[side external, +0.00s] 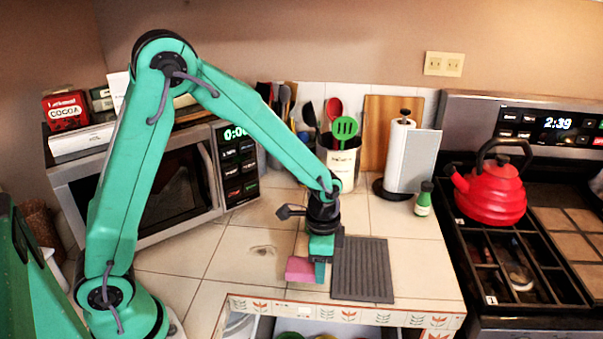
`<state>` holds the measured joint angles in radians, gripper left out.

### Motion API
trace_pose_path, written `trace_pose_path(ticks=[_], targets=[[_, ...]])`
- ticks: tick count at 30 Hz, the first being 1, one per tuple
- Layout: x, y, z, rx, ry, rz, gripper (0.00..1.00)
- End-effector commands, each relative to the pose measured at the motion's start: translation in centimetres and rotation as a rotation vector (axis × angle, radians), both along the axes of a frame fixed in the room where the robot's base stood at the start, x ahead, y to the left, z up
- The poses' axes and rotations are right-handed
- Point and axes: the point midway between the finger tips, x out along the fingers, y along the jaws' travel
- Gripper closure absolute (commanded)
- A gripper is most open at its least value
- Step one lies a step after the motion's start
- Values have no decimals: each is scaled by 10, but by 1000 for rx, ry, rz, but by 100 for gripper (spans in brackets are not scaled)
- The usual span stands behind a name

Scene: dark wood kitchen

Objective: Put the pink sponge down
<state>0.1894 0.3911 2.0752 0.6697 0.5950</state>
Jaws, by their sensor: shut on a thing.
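The pink sponge (299,270) is at the end of my gripper (318,268), near the front edge of the tiled counter. My gripper points down and is shut on the sponge. The sponge sticks out to the left of the fingers, and its right part is hidden behind them. I cannot tell whether the sponge touches the counter or is held just above it.
A dark ribbed mat (364,268) lies right beside my gripper. An open drawer (330,328) with colourful items is below the counter edge. A microwave (150,190) stands left, a green-capped bottle (423,200) and a stove with a red kettle (489,192) right.

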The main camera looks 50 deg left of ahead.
Motion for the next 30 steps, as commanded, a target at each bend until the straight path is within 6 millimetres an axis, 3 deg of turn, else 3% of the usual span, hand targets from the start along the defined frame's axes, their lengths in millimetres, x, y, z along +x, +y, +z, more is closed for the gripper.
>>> trace_pose_path(ticks=[7,22,23,25,30], targets=[[-1,0,-26,1,4,0,76],[-1,0,-32,0,1,0,76],[-1,0,-32,0,1,0,45],[-1,0,-32,0,1,0,32],[-1,0,-32,1,1,0,29]])
